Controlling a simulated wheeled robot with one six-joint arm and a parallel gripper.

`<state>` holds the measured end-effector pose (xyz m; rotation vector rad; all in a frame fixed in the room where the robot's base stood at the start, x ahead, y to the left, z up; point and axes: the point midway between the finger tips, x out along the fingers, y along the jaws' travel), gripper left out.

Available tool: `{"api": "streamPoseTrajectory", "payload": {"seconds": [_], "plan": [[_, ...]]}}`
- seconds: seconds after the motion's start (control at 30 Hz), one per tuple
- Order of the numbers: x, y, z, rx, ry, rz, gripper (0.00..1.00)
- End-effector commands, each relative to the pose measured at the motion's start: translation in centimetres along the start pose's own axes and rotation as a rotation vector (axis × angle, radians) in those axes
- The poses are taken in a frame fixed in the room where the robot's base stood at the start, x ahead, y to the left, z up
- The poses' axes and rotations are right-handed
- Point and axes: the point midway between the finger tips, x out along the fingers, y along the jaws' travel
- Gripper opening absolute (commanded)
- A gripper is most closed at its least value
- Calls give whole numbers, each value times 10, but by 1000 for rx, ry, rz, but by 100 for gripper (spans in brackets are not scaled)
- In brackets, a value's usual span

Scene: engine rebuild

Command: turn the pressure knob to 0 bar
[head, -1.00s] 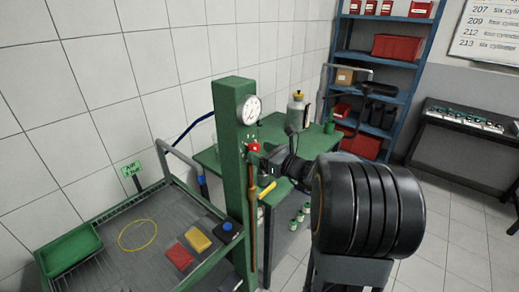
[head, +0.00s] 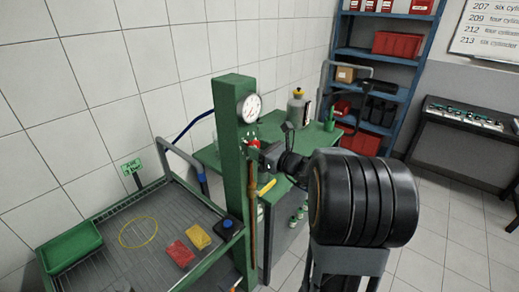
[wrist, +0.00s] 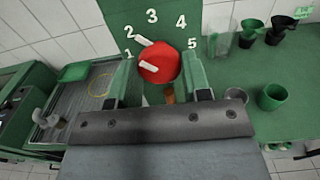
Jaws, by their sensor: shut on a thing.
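The red pressure knob (head: 254,143) is on the green post (head: 234,150), below a round white gauge (head: 249,108). In the wrist view the knob (wrist: 158,62) is ringed by white numbers 1 to 5, with 1 at left and 5 at right. One white mark lies on the knob's left part, tilted slightly, on the side of 1. Another white mark shows at its upper left edge by 2. I see no 0. My gripper (wrist: 163,74) is shut on the knob, one finger on each side. The gauge reading is too small to tell.
A green table (head: 212,158) with bottles and cups stands behind the post. Blue shelves (head: 372,62) are at the back.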

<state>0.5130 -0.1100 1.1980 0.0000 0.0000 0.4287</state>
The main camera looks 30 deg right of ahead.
Motion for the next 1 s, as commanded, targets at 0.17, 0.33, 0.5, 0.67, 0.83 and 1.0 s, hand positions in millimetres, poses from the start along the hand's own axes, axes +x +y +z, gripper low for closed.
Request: {"api": "streamPoseTrajectory", "payload": {"seconds": [0.17, 0.33, 0.5, 0.67, 0.83, 1.0], "plan": [[0, 0, -1, -9, 0, -1, 20], [0, 0, -4, -64, -2, -2, 20], [0, 0, -7, -180, -4, -2, 20], [0, -1, -9, -328, -4, -2, 20], [0, -1, -9, -490, -4, -2, 20], [0, -1, -9, -651, -2, -3, 20]]}}
